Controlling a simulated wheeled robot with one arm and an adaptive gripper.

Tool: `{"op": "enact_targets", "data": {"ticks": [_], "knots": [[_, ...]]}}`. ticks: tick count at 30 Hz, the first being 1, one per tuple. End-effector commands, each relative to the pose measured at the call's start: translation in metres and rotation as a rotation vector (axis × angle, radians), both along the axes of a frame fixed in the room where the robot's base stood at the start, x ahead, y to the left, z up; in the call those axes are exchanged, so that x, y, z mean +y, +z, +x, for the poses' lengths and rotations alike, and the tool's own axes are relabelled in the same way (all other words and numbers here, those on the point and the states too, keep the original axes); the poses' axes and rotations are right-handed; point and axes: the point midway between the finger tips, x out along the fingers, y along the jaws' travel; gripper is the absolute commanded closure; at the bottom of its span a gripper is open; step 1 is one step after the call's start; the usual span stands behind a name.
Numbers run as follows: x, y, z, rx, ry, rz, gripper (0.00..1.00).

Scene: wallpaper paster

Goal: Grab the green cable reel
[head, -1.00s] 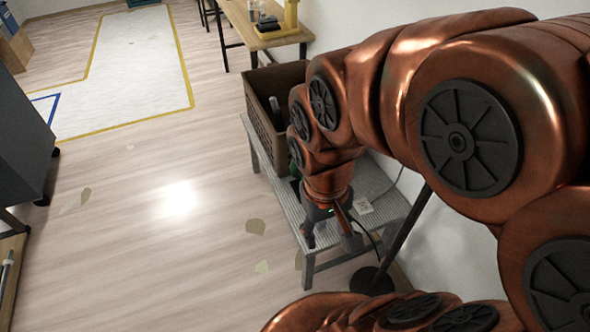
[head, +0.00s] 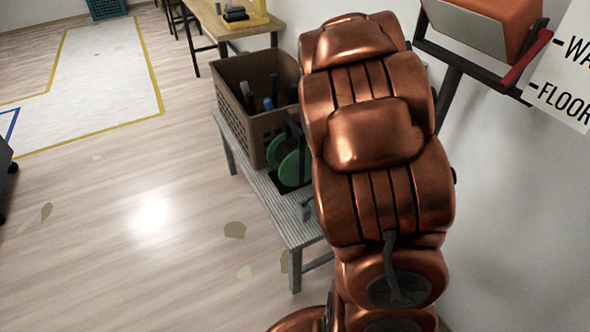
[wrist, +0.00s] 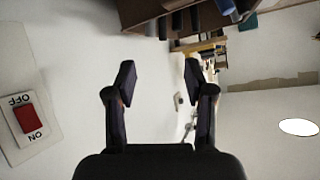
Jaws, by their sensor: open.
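The green cable reel (head: 289,162) stands on the grey bench (head: 262,196) in the head view, just in front of the brown crate. My copper arm covers part of its right side. My gripper (wrist: 158,82) is open and empty in the wrist view, its two dark fingers apart. In the head view the gripper is hidden behind my arm. I cannot make out the reel in the wrist view.
The brown crate (head: 232,122) holding tubes stands on the bench behind the reel. A wooden table (head: 235,22) is farther back. A red switch (wrist: 26,118) is on the wall. Open floor (head: 130,235) lies left of the bench.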

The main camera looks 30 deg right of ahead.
Motion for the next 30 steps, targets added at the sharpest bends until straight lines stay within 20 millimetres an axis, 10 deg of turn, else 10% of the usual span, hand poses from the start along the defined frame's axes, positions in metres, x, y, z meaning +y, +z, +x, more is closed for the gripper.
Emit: {"op": "enact_targets", "data": {"ticks": [12, 30], "knots": [[0.005, -0.105, 0.03, -0.303, 0.224, 0.378, 0.47], [0.022, -0.125, 0.054, -0.381, 0.299, 0.529, 0.47]]}}
